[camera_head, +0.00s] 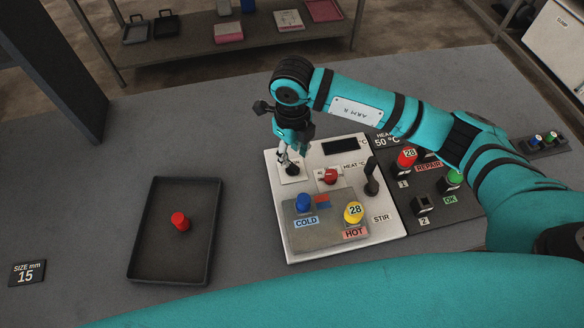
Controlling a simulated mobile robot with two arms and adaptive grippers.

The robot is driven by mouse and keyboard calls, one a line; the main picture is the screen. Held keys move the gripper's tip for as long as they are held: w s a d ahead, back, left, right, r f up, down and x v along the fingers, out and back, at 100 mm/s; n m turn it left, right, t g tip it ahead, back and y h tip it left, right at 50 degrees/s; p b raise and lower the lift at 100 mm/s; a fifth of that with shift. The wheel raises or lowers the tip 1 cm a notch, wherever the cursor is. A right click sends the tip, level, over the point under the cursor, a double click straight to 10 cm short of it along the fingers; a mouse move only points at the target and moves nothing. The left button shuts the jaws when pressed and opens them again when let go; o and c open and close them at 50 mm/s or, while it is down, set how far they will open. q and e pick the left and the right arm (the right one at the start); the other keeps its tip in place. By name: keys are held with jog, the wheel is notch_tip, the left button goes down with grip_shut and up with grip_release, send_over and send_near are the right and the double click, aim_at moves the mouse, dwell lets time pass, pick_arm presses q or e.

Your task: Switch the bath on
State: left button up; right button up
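The bath panel (277,214) is white and lies on the grey table. At its upper left is a small dark switch (291,170) on a pale plate. My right gripper (288,161) points down right at this switch and partly hides it. I cannot tell whether it touches the switch, or whether its fingers are open or shut. The panel also has a dark display (340,146), a red HEAT knob (328,176) and a black STIR lever (371,178). A grey plate (320,236) holds a blue COLD peg (303,202) and a yellow HOT peg (353,212) marked 28. My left gripper is not in view.
A black tray (140,240) holding a red peg (180,221) lies to the left. A dark panel (420,210) with REPAIR and OK labels adjoins the bath at right. A dark upright (55,65) stands at upper left. Table between tray and bath is clear.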

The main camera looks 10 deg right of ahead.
aim_at(292, 165)
notch_tip(292, 165, down, 5)
jog(key=shift+w+b, duration=0.15)
jog(key=shift+b, duration=0.9)
jog(key=shift+r, duration=0.15)
jog(key=shift+f+b, duration=0.4)
jog(key=shift+f, duration=0.05)
jog(key=shift+c, duration=0.2)
grip_shut()
